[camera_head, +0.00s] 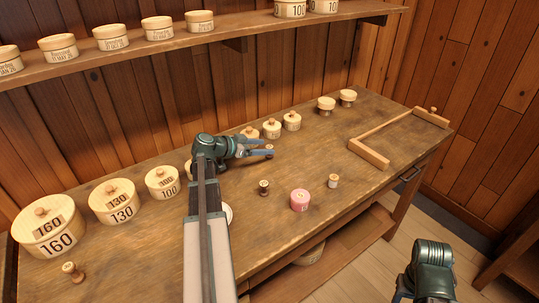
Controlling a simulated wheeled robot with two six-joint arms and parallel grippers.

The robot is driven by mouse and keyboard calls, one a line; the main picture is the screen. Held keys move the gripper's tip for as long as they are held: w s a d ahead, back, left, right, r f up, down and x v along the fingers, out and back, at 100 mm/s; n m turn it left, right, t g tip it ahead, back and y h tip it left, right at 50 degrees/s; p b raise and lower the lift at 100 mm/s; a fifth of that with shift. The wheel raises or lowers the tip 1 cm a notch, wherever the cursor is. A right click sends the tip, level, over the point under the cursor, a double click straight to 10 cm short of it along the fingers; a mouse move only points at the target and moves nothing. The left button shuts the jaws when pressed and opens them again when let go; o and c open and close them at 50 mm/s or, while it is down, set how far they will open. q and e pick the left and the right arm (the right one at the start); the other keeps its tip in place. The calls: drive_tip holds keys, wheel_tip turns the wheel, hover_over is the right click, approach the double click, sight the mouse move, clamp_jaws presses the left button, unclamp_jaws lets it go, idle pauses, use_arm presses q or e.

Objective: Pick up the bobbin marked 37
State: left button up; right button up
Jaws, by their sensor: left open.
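My left gripper (268,147) is open over the middle of the workbench, its fingers pointing right. A small turned bobbin (269,150) shows at its fingertips, partly hidden; I cannot tell whether it is touched. Other small bobbins stand apart: a dark-banded one (264,187), a pale-sided one (333,181) and one at the front left (72,271). No mark 37 is legible on any of them. A pink cylinder (300,201) stands between two bobbins. My right arm shows at the bottom right; its fingers are not clear.
Round lidded boxes marked 160 (52,240), 130 (116,207) and 100 (163,187) line the bench's back left. Smaller boxes (291,121) stand farther right. A wooden frame (369,153) lies at the right. A shelf (150,48) with boxes hangs above. The right-front bench is clear.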

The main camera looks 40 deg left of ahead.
sight(269, 147)
use_arm(q)
drive_tip(key=b+x, duration=0.1)
drive_tip(key=x, duration=0.2)
drive_tip(key=shift+w+f, duration=0.25)
drive_tip(key=shift+w, duration=0.05)
drive_tip(key=shift+r, duration=0.1)
clamp_jaws()
